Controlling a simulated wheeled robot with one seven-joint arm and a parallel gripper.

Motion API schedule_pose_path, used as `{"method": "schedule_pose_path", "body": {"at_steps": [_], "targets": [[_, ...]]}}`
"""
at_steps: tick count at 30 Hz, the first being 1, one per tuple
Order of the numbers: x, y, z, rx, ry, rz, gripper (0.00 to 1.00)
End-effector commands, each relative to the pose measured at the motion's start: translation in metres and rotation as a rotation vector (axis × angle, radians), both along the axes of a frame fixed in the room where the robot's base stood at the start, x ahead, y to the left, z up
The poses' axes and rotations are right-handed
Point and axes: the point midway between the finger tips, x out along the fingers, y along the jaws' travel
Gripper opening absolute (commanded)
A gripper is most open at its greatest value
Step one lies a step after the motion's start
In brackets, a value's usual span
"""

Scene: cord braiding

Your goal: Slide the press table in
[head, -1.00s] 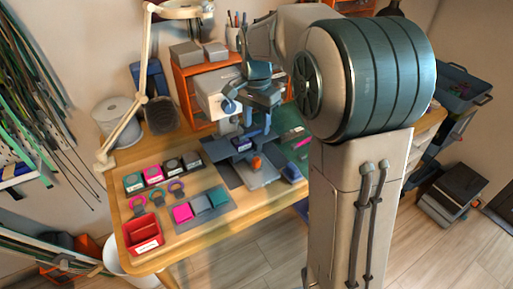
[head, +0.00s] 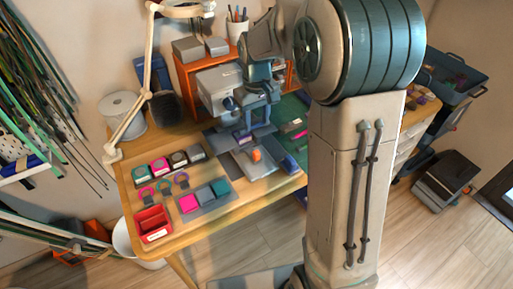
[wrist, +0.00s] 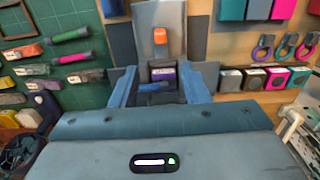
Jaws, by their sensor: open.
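The press (head: 218,82) is a pale grey machine on the wooden bench. The press table seems to be the grey plate (head: 268,168) low in front of it, with an orange knob (head: 257,154) on top. In the wrist view the plate (wrist: 160,14) and knob (wrist: 160,36) lie at the top, beyond my fingertips. A purple block (wrist: 162,74) shows between my fingers. My gripper (wrist: 160,84) is open, pointing down over the press area, apart from the knob. In the head view my gripper (head: 250,128) partly hides the press. Whether a finger touches anything is unclear.
A green mat (wrist: 55,50) holds several tools. An orange shelf (head: 185,75) stands behind, and a lamp (head: 148,60) at the left.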

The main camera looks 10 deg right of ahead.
Motion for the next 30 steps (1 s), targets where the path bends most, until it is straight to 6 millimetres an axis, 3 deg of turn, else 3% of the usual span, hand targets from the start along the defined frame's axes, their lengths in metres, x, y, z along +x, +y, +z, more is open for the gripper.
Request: {"method": "schedule_pose_path", "body": {"at_steps": [5,18,24,30], "targets": [[-0.001,0.0,-0.024,0.0,0.004,0.001,0.42],[-0.001,0.0,-0.109,0.001,0.004,-0.001,0.42],[0.0,0.0,-0.129,0.0,0.002,-0.002,0.42],[0.0,0.0,-0.136,0.001,0.001,-0.002,0.42]]}}
